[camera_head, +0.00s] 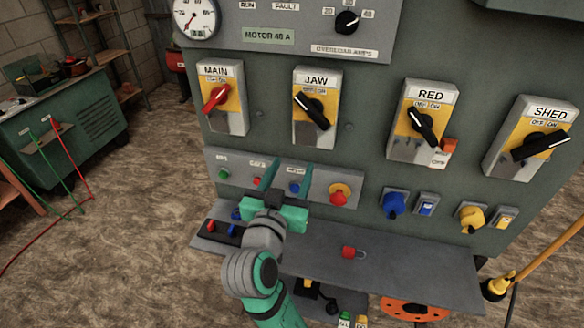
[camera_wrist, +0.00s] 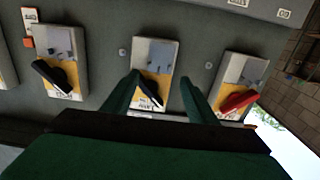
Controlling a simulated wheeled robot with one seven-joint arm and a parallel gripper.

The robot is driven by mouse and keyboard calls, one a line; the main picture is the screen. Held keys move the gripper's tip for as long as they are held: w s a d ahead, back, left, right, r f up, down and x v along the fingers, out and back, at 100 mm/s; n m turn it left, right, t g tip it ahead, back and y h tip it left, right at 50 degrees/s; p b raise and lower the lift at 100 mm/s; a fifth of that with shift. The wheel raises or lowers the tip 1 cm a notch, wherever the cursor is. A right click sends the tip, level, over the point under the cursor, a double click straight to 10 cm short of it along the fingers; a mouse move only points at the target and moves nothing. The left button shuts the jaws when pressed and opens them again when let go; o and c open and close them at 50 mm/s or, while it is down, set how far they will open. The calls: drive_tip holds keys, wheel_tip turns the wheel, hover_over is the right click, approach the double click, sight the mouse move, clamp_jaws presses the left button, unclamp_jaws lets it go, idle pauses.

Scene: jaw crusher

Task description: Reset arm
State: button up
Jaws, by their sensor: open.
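My gripper (camera_head: 284,176) is open and empty in the head view, raised in front of the lower button strip of the grey-green control panel (camera_head: 362,140). In the wrist view its two green fingers (camera_wrist: 158,95) stand apart, with the JAW switch (camera_wrist: 152,72) showing between and beyond them. I cannot tell any contact with the panel. In the head view the JAW switch (camera_head: 315,98) has a black handle, tilted. The MAIN switch (camera_head: 222,98) has a red handle. The RED switch (camera_head: 421,120) and the SHED switch (camera_head: 531,139) have black handles.
A grey shelf (camera_head: 400,262) juts out below the buttons, with a red padlock (camera_head: 350,252) on it. Blue (camera_head: 394,205) and yellow (camera_head: 470,217) plugs or knobs stick out at the lower right. A green workbench (camera_head: 75,125) stands at the left. The floor between is mostly clear.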

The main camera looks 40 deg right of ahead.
idle(0.4)
drive_tip(key=w+a+f+n+t+y, duration=0.25)
drive_tip(key=a+f+y, duration=0.25)
drive_tip(key=a+f, duration=0.6)
drive_tip(key=s+a+f+n+t+y, duration=0.2)
drive_tip(key=s+a+f+y, duration=0.3)
drive_tip(key=a+f, duration=0.7)
drive_tip(key=s+a+f+n+y, duration=0.1)
drive_tip(key=s+a+f, duration=0.25)
drive_tip(key=s, duration=0.25)
drive_tip(key=s+a+f+n, duration=0.1)
drive_tip(key=s+a+f, duration=0.1)
drive_tip(key=s+a, duration=0.35)
drive_tip(key=s+d+n+y, duration=0.1)
drive_tip(key=s+n+y, duration=0.1)
drive_tip(key=s, duration=1.4)
drive_tip(key=shift+s+d+f+n+g+y, duration=0.3)
drive_tip(key=shift+s+f+n+g, duration=0.1)
drive_tip(key=shift+n, duration=0.15)
drive_tip(key=o, duration=0.6)
drive_tip(key=shift+s+d+r, duration=0.1)
drive_tip(key=shift+s+d, duration=0.05)
drive_tip(key=shift+s, duration=0.15)
drive_tip(key=shift+c, duration=0.5)
